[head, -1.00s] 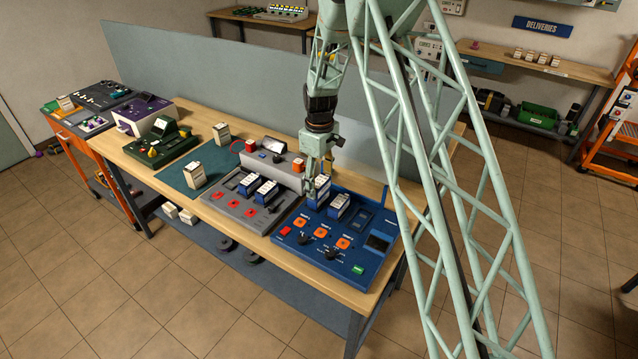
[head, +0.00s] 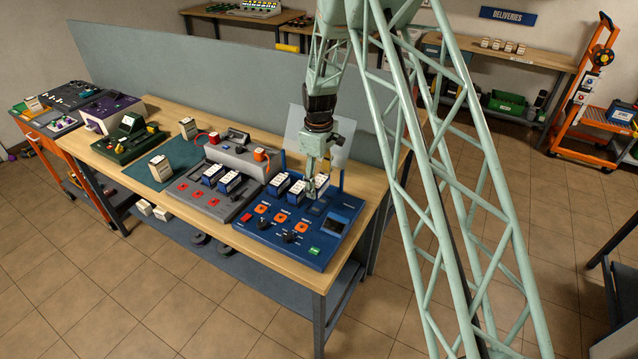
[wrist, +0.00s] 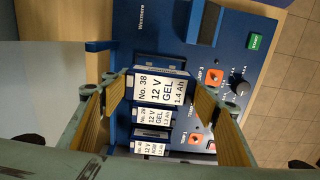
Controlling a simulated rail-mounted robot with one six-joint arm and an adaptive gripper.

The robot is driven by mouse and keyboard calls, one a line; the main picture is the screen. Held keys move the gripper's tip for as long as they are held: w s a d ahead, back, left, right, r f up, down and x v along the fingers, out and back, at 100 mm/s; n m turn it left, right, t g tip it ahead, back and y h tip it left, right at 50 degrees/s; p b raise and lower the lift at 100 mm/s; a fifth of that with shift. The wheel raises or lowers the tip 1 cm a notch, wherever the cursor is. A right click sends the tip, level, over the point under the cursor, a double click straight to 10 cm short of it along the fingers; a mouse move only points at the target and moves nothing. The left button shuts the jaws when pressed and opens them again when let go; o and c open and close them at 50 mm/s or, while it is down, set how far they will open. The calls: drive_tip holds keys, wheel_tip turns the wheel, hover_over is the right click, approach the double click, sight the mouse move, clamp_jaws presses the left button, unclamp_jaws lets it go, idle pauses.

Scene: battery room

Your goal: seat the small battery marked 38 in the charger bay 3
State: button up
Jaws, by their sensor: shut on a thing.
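The small battery marked No. 38 (wrist: 159,88) is white-topped and sits between the fingers of my gripper (wrist: 160,94). In the head view my gripper (head: 316,178) holds it over the right part of the blue charger (head: 268,234). The battery's top looks larger and higher than the two batteries beside it, (wrist: 153,116) and (wrist: 149,147), which stand in a row in the charger. A blue bay frame (wrist: 166,60) shows partly behind battery 38. Its lower end is hidden, so I cannot tell whether it touches the bay.
A clear raised panel (head: 342,137) stands behind the charger near my gripper, between blue posts. The grey charger (head: 205,200) with two blue batteries is at left. Two white batteries stand on the green mat (head: 150,178). A green start button (wrist: 255,41) is on the charger.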

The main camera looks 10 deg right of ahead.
sight(319, 181)
drive_tip(key=shift+f, duration=0.15)
idle(0.5)
drive_tip(key=shift+f+b, duration=0.75)
drive_tip(key=shift+f, duration=1.95)
drive_tip(key=shift+b, duration=0.5)
idle(0.3)
drive_tip(key=shift+f+b, duration=0.35)
drive_tip(key=shift+f, duration=0.25)
idle(0.8)
drive_tip(key=o, duration=0.9)
drive_tip(key=shift+r+p, duration=1.55)
drive_tip(key=shift+r, duration=3.95)
